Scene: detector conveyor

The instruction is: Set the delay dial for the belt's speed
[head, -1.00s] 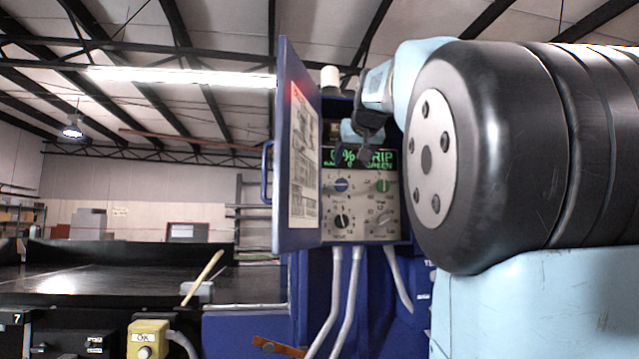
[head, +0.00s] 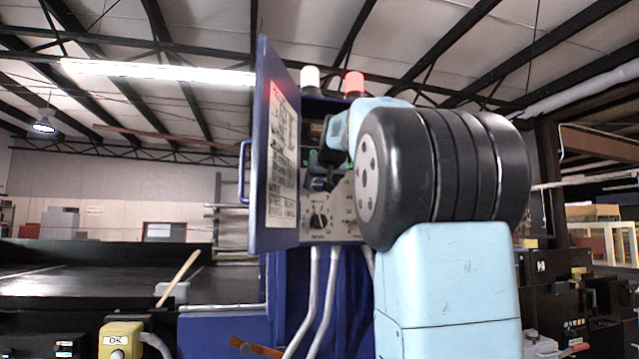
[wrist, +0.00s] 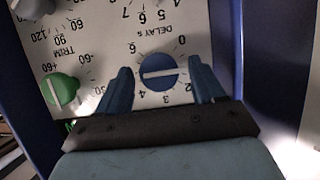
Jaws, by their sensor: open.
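The delay dial (wrist: 158,72) is a round blue knob with a pale bar lying nearly level in the wrist view, on a pale panel (wrist: 100,25) lettered "DELAY s" upside down. I cannot tell which end of the bar points. My gripper (wrist: 160,66) is open, one dark blue finger on each side of the dial; contact is not clear. The fingers hide some scale numbers. In the head view my gripper (head: 322,168) is at the blue cabinet (head: 293,280), in front of the upper panel, hiding the delay dial.
A green trim dial (wrist: 60,90) sits left of the delay dial in the wrist view. In the head view the open cabinet door (head: 262,150) stands just left of my gripper. A black knob (head: 318,220) is below. A red lamp (head: 354,83) glows on top.

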